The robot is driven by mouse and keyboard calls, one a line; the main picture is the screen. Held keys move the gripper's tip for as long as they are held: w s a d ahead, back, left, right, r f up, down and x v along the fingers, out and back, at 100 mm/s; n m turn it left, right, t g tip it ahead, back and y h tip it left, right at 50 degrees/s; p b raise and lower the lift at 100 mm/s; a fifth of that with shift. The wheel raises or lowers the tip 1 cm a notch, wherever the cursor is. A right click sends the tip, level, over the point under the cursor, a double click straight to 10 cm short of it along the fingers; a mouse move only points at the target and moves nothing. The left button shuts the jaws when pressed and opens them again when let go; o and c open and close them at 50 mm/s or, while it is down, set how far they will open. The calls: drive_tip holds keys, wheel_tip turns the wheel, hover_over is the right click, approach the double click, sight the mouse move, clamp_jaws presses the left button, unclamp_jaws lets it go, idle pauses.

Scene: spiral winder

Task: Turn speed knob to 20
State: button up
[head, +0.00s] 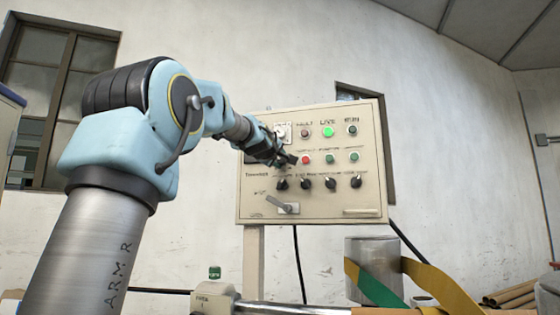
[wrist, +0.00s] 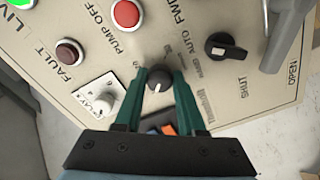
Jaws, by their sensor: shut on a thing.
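The control panel (head: 340,205) is a beige box on a post in front of the wall. In the wrist view, a black knob (wrist: 160,85) with a white pointer line sits between the green fingers of my gripper (wrist: 161,76). The fingers are shut on its sides. Faint scale marks are printed around it, and part of its lettering is hidden or too blurred to read. In the head view my gripper (head: 282,156) reaches the panel's left part, left of the red button (head: 305,160), and hides the knob.
In the wrist view, a white dial (wrist: 100,97), a red button (wrist: 127,14), a dark red fault lamp (wrist: 70,52) and a black selector (wrist: 224,46) surround the fingers. The green live lamp (head: 328,132) is lit. A lever (head: 282,204) sits low on the panel.

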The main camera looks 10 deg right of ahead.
clamp_jaws()
drive_tip(key=m+b, duration=0.1)
drive_tip(key=m, duration=0.1)
drive_tip(key=m+b, duration=0.1)
drive_tip(key=shift+f+m, duration=0.2)
drive_tip(key=shift+m, duration=0.2)
drive_tip(key=m+b, duration=0.2)
drive_tip(key=m, duration=0.1)
drive_tip(key=shift+m, duration=0.3)
drive_tip(key=m+b, duration=0.1)
drive_tip(key=m, duration=0.4)
drive_tip(key=shift+r+b, duration=0.1)
drive_tip(key=shift+b, duration=0.25)
drive_tip(key=m, duration=0.5)
drive_tip(key=shift+b, duration=0.35)
drive_tip(key=shift+m, duration=0.3)
